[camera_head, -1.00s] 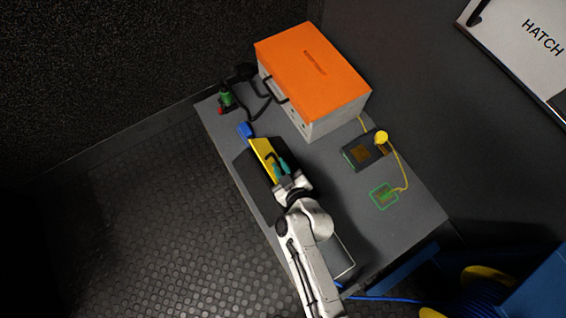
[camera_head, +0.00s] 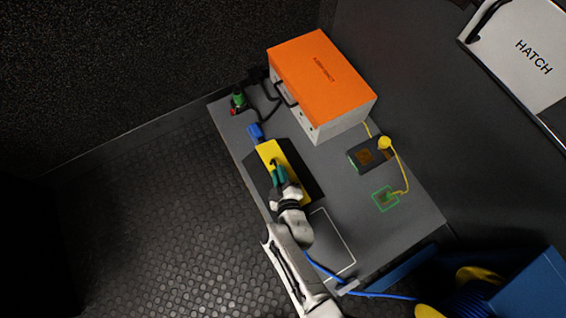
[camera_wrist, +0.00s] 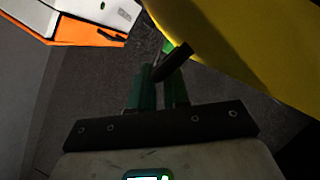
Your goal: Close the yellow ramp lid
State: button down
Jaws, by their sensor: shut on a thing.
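The yellow ramp lid (camera_head: 290,172) lies over the middle of the black cable ramp (camera_head: 308,178) on the grey bench. In the head view it looks broad and close to flat; I cannot tell whether it is fully down. It also fills the upper right of the wrist view (camera_wrist: 255,45). My gripper (camera_head: 277,168), with green fingers, is over the lid. In the wrist view my gripper (camera_wrist: 165,70) is shut on a dark handle (camera_wrist: 173,63) beside the lid's edge. The ramp's channel is hidden.
An orange-topped case (camera_head: 320,75) stands at the back of the bench. A blue connector (camera_head: 255,131) is at the ramp's far end, and a blue cable (camera_head: 322,270) at its near end. A dark box (camera_head: 366,155) with a yellow cable sits right.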

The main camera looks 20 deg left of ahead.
jog(key=shift+s+a+f+n+t+b, duration=0.25)
jog(key=shift+f+n+b, duration=0.15)
jog(key=shift+f+n, duration=0.1)
jog(key=shift+s+a+f+n+t+b, duration=0.1)
jog(key=shift+s+f+n+t+b, duration=0.15)
jog(key=shift+f+n+b, duration=0.2)
jog(key=c, duration=1.2)
grip_release()
jog(key=shift+r, duration=0.1)
jog(key=p+v, duration=0.5)
jog(key=v, duration=0.5)
jog(key=shift+a, duration=0.1)
jog(key=shift+s+d, duration=0.25)
jog(key=shift+s, duration=0.05)
